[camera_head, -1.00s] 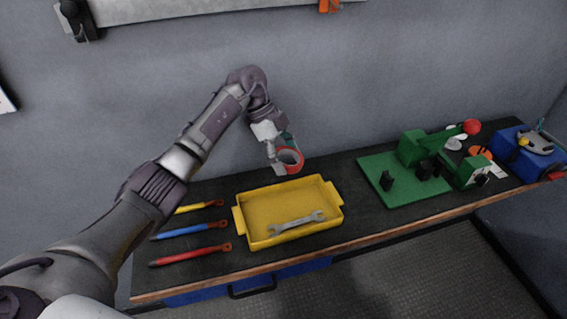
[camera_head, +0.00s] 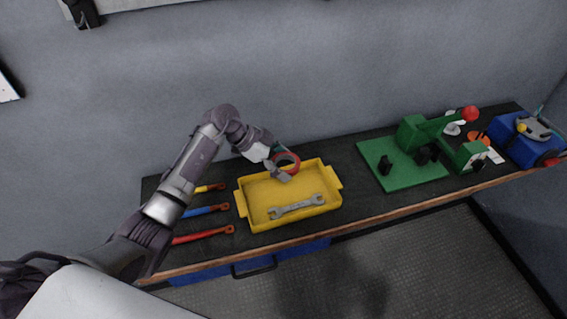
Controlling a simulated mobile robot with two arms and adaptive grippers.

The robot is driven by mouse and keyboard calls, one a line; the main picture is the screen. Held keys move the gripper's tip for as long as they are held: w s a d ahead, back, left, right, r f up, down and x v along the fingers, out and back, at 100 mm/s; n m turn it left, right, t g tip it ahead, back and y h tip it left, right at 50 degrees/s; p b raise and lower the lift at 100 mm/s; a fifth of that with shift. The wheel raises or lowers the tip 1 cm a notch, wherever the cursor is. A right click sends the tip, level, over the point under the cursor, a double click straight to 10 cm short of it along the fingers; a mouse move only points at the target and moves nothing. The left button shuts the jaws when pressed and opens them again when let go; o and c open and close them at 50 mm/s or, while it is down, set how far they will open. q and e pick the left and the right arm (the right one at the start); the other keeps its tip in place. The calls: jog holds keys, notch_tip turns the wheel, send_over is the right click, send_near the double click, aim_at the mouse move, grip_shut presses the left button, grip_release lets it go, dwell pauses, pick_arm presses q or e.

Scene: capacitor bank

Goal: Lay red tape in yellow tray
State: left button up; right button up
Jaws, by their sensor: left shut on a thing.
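The yellow tray (camera_head: 251,216) sits on the dark bench top, left of the middle, with a grey wrench (camera_head: 297,207) lying in its front part. My left gripper (camera_head: 282,168) is shut on the red tape (camera_head: 296,158), a ring held tilted at the tray's back edge. The picture does not show clearly whether the tape touches the tray. The gripper hides part of the ring. My right gripper is not in view.
Yellow, blue (camera_head: 205,211) and red (camera_head: 203,236) handled tools lie left of the tray, partly behind my arm. A green base with a lever device (camera_head: 405,172) and a blue case (camera_head: 520,150) stand to the right. The grey wall rises behind.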

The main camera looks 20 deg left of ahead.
pick_arm(q)
jog(key=b, duration=0.5)
send_over(287, 188)
jog(key=shift+s+a+f, duration=0.1)
jog(key=shift+a+f, duration=0.15)
jog(key=shift+f, duration=0.85)
jog(key=shift+s+a+f, duration=0.1)
jog(key=shift+a+f, duration=0.1)
jog(key=shift+f, duration=1.1)
notch_tip(287, 188, down, 2)
jog(key=shift+f, duration=0.1)
jog(key=shift+s+f+b, duration=0.2)
jog(key=shift+f+b, duration=0.5)
jog(key=shift+f, duration=0.45)
jog(key=o, duration=1.1)
jog(key=shift+c, duration=0.2)
jog(key=shift+w+a+f, duration=0.1)
jog(key=shift+a, duration=0.05)
